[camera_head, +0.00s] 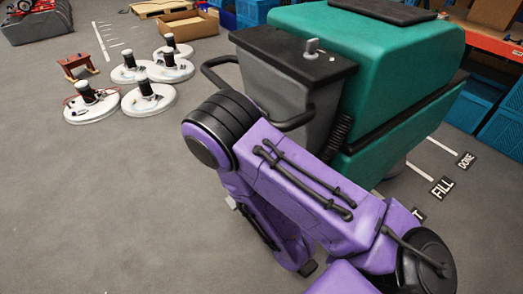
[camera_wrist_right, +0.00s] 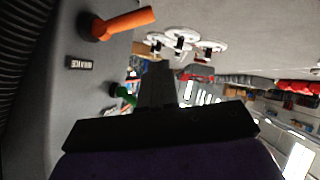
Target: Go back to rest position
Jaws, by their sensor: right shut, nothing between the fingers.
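My right arm, purple with black joints, reaches across the front of the head view, bent beside the scrubber machine. My right gripper (camera_wrist_right: 158,85) shows in the wrist view as dark fingers pressed together with nothing between them. I cannot make out the gripper in the head view. The teal scrubber (camera_head: 390,70) with its grey tank (camera_head: 275,90) and black handle loop stands directly behind the arm. My left gripper is not in view.
Several white round discs with black motors (camera_head: 148,98) lie on the floor at upper left, near a small brown stool (camera_head: 78,66). A cardboard tray (camera_head: 188,25) sits behind. Blue crates (camera_head: 505,125) and an orange shelf stand at right. Floor at left is clear.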

